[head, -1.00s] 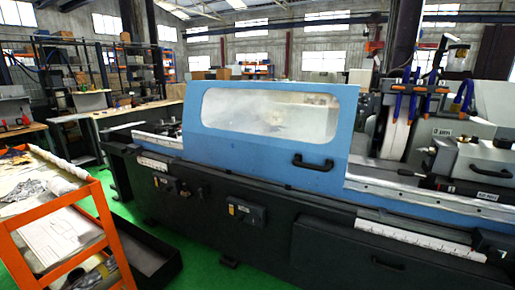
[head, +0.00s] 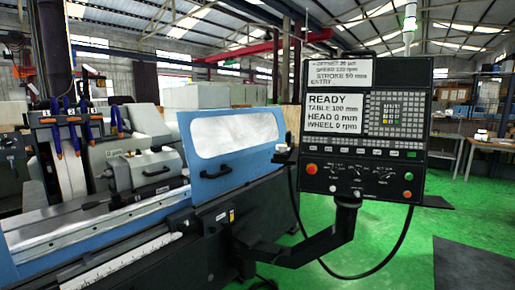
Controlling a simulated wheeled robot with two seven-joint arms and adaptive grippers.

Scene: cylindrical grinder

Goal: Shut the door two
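A blue sliding door (head: 199,184) with a clear window (head: 232,135) stands at the right part of the grinder in the head view. Its black handle (head: 216,172) is low near the door's left edge. Left of this door the machine is uncovered, with the grey work unit (head: 141,172) and the pale grinding wheel (head: 70,172) in plain sight. The control panel stands in front of the door's right end and hides some of it. I cannot read a number on the door. Neither of my grippers shows.
The control panel (head: 365,163) with screen and keys hangs on a dark arm (head: 325,243) at the grinder's front right. A black cable loops below it. Green floor (head: 395,250) is open to the right, with a dark mat (head: 468,263) and a workbench (head: 480,143) beyond.

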